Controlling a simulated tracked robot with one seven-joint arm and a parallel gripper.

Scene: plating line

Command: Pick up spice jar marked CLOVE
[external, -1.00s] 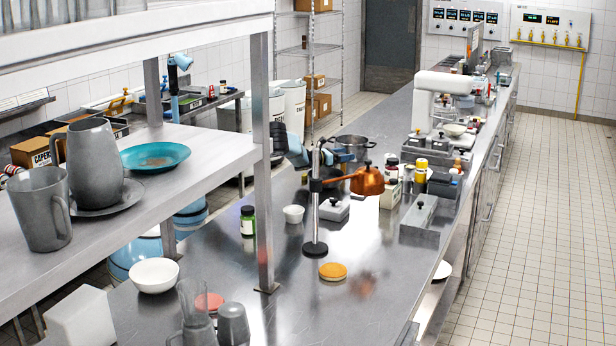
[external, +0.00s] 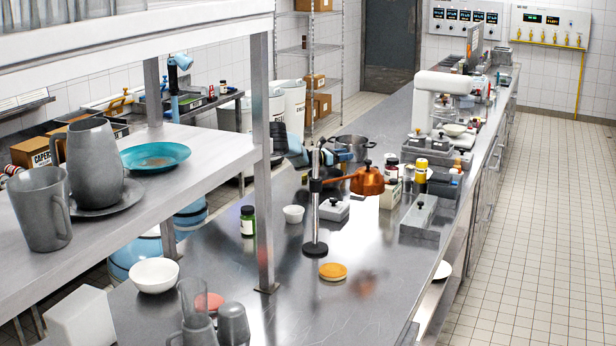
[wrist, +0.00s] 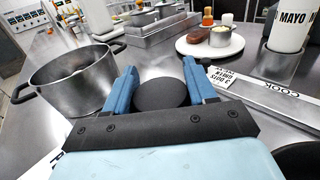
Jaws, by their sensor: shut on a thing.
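In the wrist view, a round black lid (wrist: 162,94) sits between the two blue fingers of my gripper (wrist: 160,85). My gripper is shut on this lidded thing, seen from above. Its body and any label are hidden under the lid, so I cannot read CLOVE on it. In the external view, my blue gripper area (external: 343,156) is small and partly covered by the copper lamp's stand, close to the steel pot (external: 356,142). The held thing cannot be made out there.
The pot (wrist: 75,78) stands close on the left in the wrist view. A MAYO bottle (wrist: 290,24), a plate (wrist: 185,46) with food and a rail marked COOK (wrist: 270,95) are to the right. The copper lamp (external: 367,181) hangs over the bench; bare steel lies in front.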

